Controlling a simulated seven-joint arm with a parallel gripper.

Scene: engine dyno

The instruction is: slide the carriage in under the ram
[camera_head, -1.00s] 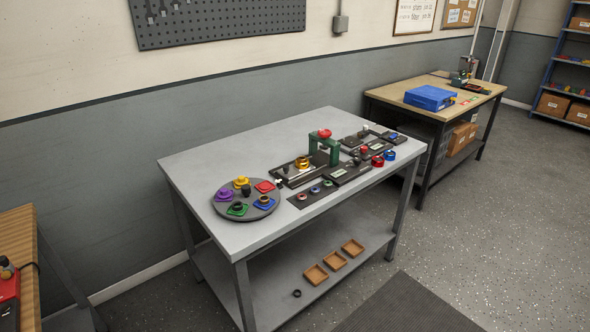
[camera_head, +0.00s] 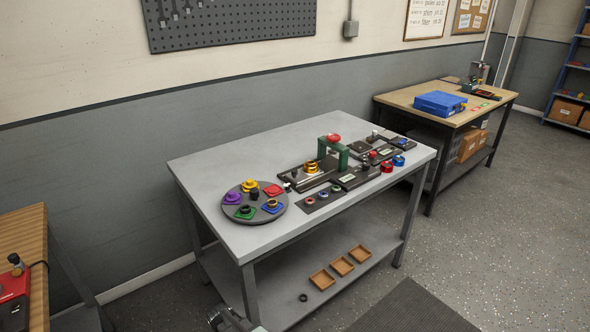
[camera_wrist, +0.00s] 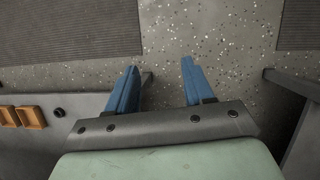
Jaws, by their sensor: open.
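In the head view, a green press frame with a red top (camera_head: 333,140) stands on the grey table; its ram is too small to make out. In front and left of it, a dark slide base (camera_head: 287,177) carries a gold-and-orange ringed piece (camera_head: 311,167), which appears to sit on the carriage, just outside the green frame. A small light knob shows near the base's left end. My gripper (camera_wrist: 159,80) shows in the wrist view, with two blue fingers spread apart and nothing between them. It points at the floor, away from the press.
A round grey turntable (camera_head: 256,216) with coloured pieces lies on the table's left. Black fixtures and red and blue cups (camera_head: 397,160) are to the right of the press. Small wooden trays (camera_head: 342,266) lie on the lower shelf. The table's back left (camera_head: 235,165) is clear.

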